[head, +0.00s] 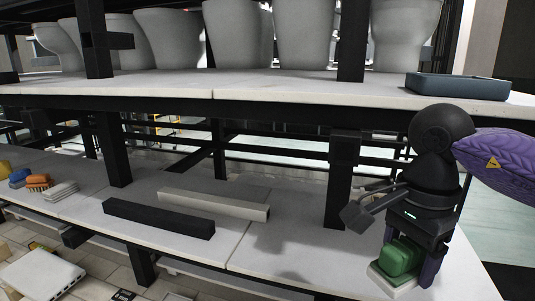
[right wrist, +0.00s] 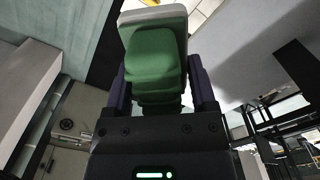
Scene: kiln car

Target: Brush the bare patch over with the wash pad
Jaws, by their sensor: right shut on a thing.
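The wash pad has a green grip and a pale flat sole; it shows at the lower right of the head view (head: 402,259) and in the right wrist view (right wrist: 155,58). My right gripper (head: 410,262) is shut on the green grip, with one dark finger on each side in the right wrist view (right wrist: 160,90). The pad is at the right end of the lower deck (head: 245,215); I cannot tell whether it touches. A dull dark patch (head: 296,278) shows on that deck, left of the pad and apart from it; it may be the bare patch. My left gripper is not in view.
A black bar (head: 158,218) and a pale bar (head: 213,203) lie on the lower deck. Brushes (head: 38,182) and stacked pale pads (head: 61,190) are far left. A black post (head: 340,180) stands left of my gripper.

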